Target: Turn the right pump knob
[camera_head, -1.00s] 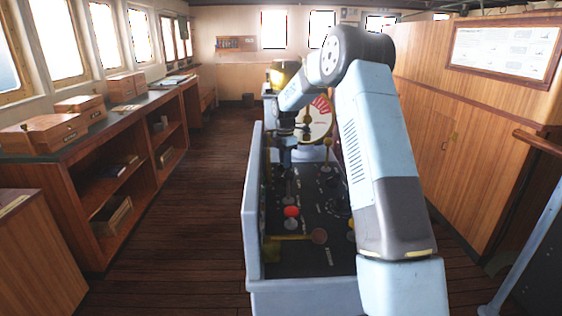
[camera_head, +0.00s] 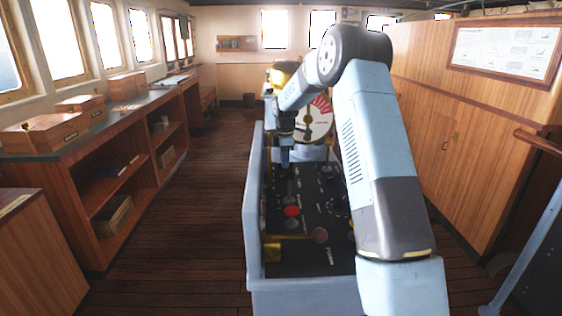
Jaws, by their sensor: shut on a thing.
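The dark console panel (camera_head: 290,261) carries several knobs and levers, with small labels too small to read. My gripper (camera_head: 285,164) points down at the far left part of the panel. It is shut on a small knob there, mostly hidden by the fingers, and I cannot tell whether it is the right pump knob. A red knob (camera_head: 291,211) stands nearer on the panel. My arm hides the right side of the panel.
The console's raised pale left wall (camera_head: 253,215) runs close beside my gripper. A round dial (camera_head: 315,120) with red marks stands behind the panel. A wooden shelf unit (camera_head: 125,185) lines the left wall, with clear floor (camera_head: 205,215) between.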

